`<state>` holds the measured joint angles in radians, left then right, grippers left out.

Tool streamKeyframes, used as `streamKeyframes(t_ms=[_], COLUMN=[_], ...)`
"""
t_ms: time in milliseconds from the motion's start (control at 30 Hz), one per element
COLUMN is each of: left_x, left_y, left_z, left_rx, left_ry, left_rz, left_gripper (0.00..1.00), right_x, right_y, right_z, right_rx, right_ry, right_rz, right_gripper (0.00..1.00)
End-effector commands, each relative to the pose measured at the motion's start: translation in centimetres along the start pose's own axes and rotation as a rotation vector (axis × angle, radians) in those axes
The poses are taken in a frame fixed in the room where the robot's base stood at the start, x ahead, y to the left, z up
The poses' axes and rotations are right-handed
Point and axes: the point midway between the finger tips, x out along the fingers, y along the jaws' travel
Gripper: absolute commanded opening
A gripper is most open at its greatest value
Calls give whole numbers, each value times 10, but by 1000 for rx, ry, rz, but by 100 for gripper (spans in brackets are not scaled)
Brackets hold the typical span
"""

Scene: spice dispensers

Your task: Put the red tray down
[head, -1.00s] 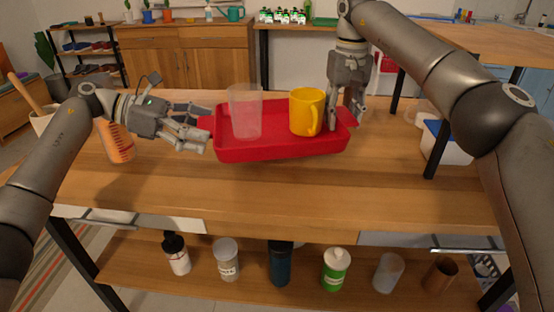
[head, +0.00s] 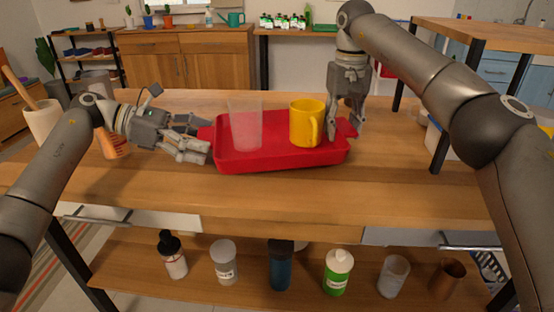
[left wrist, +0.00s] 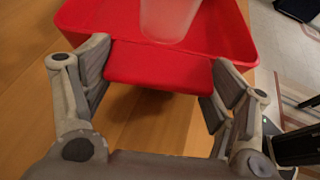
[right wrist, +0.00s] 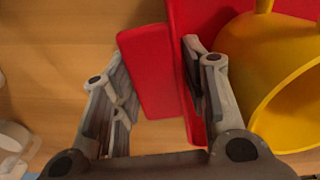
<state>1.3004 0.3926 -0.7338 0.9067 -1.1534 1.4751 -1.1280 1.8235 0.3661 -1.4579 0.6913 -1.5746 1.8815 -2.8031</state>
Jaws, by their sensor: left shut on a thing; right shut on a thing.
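The red tray (head: 280,159) is low over the middle of the wooden table and looks about level; I cannot tell whether its base touches the wood. A translucent cup (head: 245,124) stands upright in its left half and a yellow mug (head: 306,123) in its right half. My left gripper (head: 208,142) is shut on the tray's left handle, which shows between the fingers in the left wrist view (left wrist: 158,68). My right gripper (head: 345,132) points down, shut on the right handle, seen in the right wrist view (right wrist: 147,75).
The table (head: 290,205) is bare in front of the tray. An orange-marked container (head: 113,145) stands behind my left arm, near a beige pot (head: 43,122). Several bottles and cups, including a green bottle (head: 337,272), stand on the shelf below.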

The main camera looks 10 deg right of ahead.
Motion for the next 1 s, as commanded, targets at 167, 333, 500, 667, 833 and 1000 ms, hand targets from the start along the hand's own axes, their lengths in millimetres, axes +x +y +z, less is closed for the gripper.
streamKeyframes(t_ms=[167,333,500,667,833,1000], left_x=[3,6,9,9,9,9], left_y=[0,0,0,0,0,0], left_z=[-8,-16,-23,-23,-23,-23], left_rx=[2,2,2,0,0,0], left_ry=[-4,-4,-4,-1,-1,0], left_rz=[1,1,1,1,0,0], left_gripper=[47,47,47,97,100,100], right_x=[11,19,27,25,25,25], right_y=[1,1,1,1,0,0], right_z=[0,0,0,0,0,0], right_rx=[2,2,2,2,1,0], right_ry=[0,0,0,-1,0,0], right_rz=[2,2,2,2,1,0], right_gripper=[9,9,9,58,63,63])
